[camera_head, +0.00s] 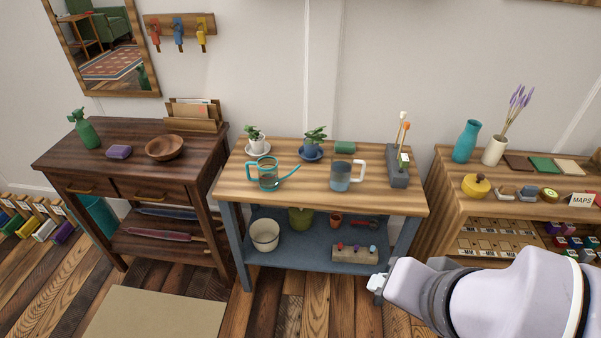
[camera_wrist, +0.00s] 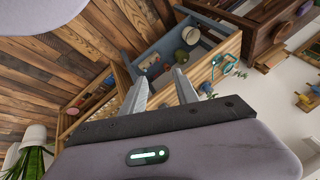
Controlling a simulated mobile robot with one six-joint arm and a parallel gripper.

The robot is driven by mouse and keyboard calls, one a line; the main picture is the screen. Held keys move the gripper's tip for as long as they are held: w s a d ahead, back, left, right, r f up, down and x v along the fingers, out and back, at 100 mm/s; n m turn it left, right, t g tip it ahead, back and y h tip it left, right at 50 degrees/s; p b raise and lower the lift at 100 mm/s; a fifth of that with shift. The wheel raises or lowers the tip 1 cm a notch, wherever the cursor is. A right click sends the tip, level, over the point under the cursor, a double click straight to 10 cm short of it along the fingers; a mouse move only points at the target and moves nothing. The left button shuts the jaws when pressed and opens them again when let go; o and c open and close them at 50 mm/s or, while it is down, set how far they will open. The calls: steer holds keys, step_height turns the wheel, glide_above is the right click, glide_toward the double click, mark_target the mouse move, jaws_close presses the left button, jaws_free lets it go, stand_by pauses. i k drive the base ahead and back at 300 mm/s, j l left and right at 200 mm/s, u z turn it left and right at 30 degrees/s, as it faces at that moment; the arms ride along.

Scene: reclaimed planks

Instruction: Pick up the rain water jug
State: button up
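The jug (camera_head: 345,175), clear with bluish water and a white handle on its right side, stands upright on the middle wooden table (camera_head: 290,200), toward the right. Left of it on the same top is a clear watering can (camera_head: 268,175) with a teal handle and spout, also visible in the wrist view (camera_wrist: 223,67). My gripper (camera_head: 377,283) is at the lower right in the head view, lower in the picture than the tabletop and apart from the jug. In the wrist view its two fingers (camera_wrist: 160,78) are spread with nothing between them. The jug is hard to make out there.
Potted plants (camera_head: 313,142), a green block (camera_head: 345,147) and a grey flower holder (camera_head: 398,175) stand around the jug. A blue lower shelf (camera_head: 290,252) holds pots and tools. A dark table (camera_head: 110,170) is left, a shelf unit (camera_head: 445,195) right. Floor in front is partly clear.

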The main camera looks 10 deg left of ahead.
mark_target(341, 167)
steer(key=i+j+z, duration=0.7)
steer(key=j+z, duration=0.15)
steer(key=i+j+z, duration=0.1)
steer(key=j+z, duration=0.2)
steer(key=j, duration=0.15)
